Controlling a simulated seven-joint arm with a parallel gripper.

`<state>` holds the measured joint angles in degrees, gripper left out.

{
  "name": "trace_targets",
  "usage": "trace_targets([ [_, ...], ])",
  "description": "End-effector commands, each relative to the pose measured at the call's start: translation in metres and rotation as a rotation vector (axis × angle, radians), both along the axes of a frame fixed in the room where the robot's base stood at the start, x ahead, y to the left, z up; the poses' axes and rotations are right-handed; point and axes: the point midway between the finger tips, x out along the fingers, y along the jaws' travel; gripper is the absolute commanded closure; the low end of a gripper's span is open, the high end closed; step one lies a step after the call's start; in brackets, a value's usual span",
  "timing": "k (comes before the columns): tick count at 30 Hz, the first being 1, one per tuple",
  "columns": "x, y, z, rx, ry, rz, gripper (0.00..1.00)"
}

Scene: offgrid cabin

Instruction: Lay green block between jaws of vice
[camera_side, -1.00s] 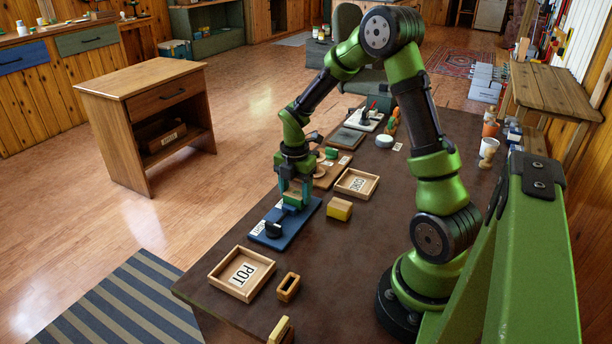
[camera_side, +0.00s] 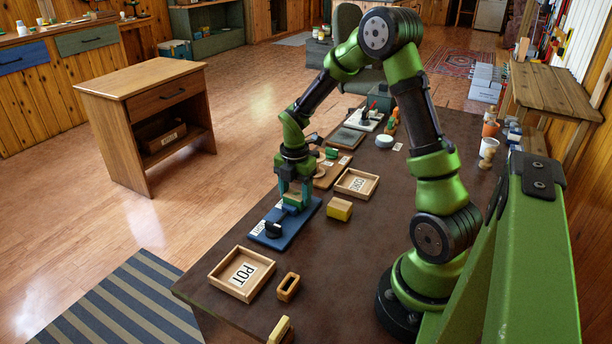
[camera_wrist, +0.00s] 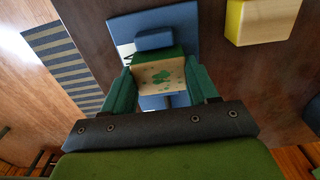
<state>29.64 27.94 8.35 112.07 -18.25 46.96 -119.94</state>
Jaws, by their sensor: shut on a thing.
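My gripper (camera_wrist: 160,88) is shut on the green block (camera_wrist: 162,74), which has a pale face with green patches and a dark green edge. In the side view my gripper (camera_side: 294,196) points down over the blue board (camera_side: 305,212), and the block is mostly hidden by the fingers. A blue jaw-like piece (camera_wrist: 155,40) stands on the board just beyond the block in the wrist view. A black part (camera_side: 273,230), perhaps the vice's handle, is at the board's near end. I cannot tell whether the block touches the vice or the board.
A yellow-and-wood block (camera_side: 339,209) sits right of the board. A tray marked POT (camera_side: 268,270) and a small wooden frame (camera_side: 288,287) lie nearer. Another labelled tray (camera_side: 372,187) and a brown board (camera_side: 342,170) lie beyond.

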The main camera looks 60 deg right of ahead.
Motion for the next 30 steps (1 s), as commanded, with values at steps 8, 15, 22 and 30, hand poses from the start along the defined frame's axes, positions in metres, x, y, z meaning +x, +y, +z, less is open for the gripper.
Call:
trace_targets([
  [8, -0.0001, 0.0, -0.001, 0.0, 0.0, 0.0, 0.76],
  [15, -0.0001, -0.0001, -0.0009, 0.0, 0.0, 0.0, 0.76],
  [22, -0.0001, -0.0001, -0.0022, 0.0, 0.001, 0.0, 0.76],
  [30, -0.0002, -0.0001, -0.003, 0.0, 0.001, 0.0, 0.16],
])
